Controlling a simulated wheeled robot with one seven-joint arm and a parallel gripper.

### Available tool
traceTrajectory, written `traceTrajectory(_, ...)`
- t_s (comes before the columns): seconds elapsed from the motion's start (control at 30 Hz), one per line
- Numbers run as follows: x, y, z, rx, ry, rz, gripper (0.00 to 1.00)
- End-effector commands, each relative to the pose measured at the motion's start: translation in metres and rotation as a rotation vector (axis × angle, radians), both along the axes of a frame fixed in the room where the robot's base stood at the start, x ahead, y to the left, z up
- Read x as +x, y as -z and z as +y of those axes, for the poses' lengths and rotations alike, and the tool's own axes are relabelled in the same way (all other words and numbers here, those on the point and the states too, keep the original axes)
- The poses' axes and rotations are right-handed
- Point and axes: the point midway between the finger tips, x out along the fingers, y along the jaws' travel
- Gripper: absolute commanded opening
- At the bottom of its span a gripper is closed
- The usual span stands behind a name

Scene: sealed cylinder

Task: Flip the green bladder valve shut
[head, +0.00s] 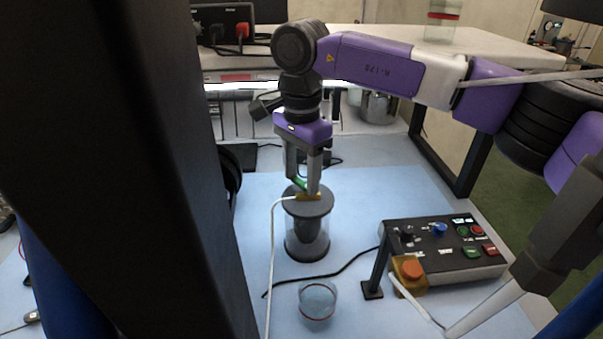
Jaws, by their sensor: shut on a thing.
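The sealed cylinder (307,234) stands upright on the light blue work surface, with a clear wall, a dark core and a dark round lid. The green valve (299,183) sits on top of the lid near a small yellow-orange fitting (309,197). My gripper (305,187) points straight down over the lid, its two fingers at the valve, shut on the green handle. The fingers hide part of the handle, so its exact angle is hard to tell.
A white hose (272,262) runs from the lid toward the front. A clear glass (317,300) stands in front of the cylinder. A black control box (445,245) with buttons and an orange button (412,270) on a yellow base are to the right. A white bench (390,52) stands behind.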

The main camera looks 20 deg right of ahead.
Motion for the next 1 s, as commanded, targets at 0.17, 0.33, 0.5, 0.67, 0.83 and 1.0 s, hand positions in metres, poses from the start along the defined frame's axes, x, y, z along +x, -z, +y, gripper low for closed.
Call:
traceTrajectory(0.17, 0.000, 0.000, -0.002, -0.002, 0.057, 0.000, 0.11)
traceTrajectory(0.33, 0.001, -0.001, -0.004, -0.001, 0.164, 0.000, 0.11)
traceTrajectory(0.5, 0.001, -0.001, -0.007, -0.002, 0.299, -0.001, 0.11)
traceTrajectory(0.67, 0.001, 0.000, -0.009, -0.001, 0.420, -0.001, 0.11)
traceTrajectory(0.83, 0.001, -0.001, -0.011, -0.002, 0.526, 0.000, 0.11)
traceTrajectory(1.0, 0.001, -0.001, -0.013, -0.001, 0.601, -0.001, 0.11)
